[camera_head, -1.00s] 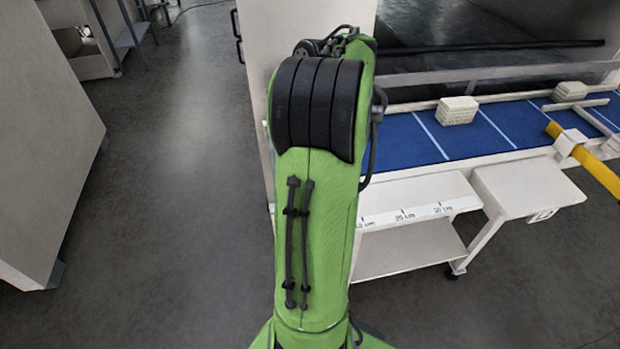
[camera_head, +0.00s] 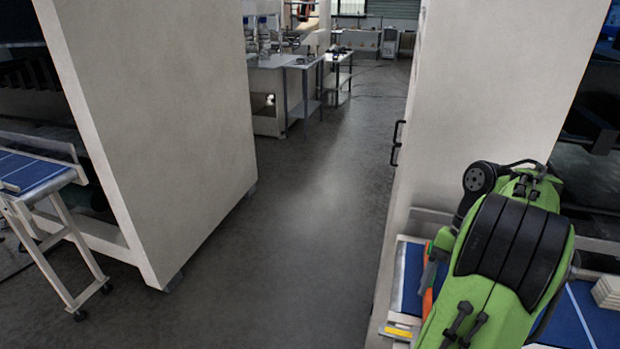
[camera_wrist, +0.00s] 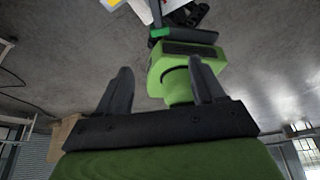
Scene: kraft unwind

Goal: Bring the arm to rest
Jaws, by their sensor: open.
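My green arm shows at the lower right of the head view, bent, with black bands across its upper link. Beyond the fingers, green and black parts of my own body show near the top of the wrist view.
A tall pale cabinet (camera_head: 165,130) stands left of a clear grey floor aisle (camera_head: 290,220). Another pale cabinet wall (camera_head: 470,110) with dark handles stands right. A blue-topped conveyor (camera_head: 590,315) lies beside my arm, carrying a pale stack (camera_head: 607,292). Benches (camera_head: 300,75) stand farther back.

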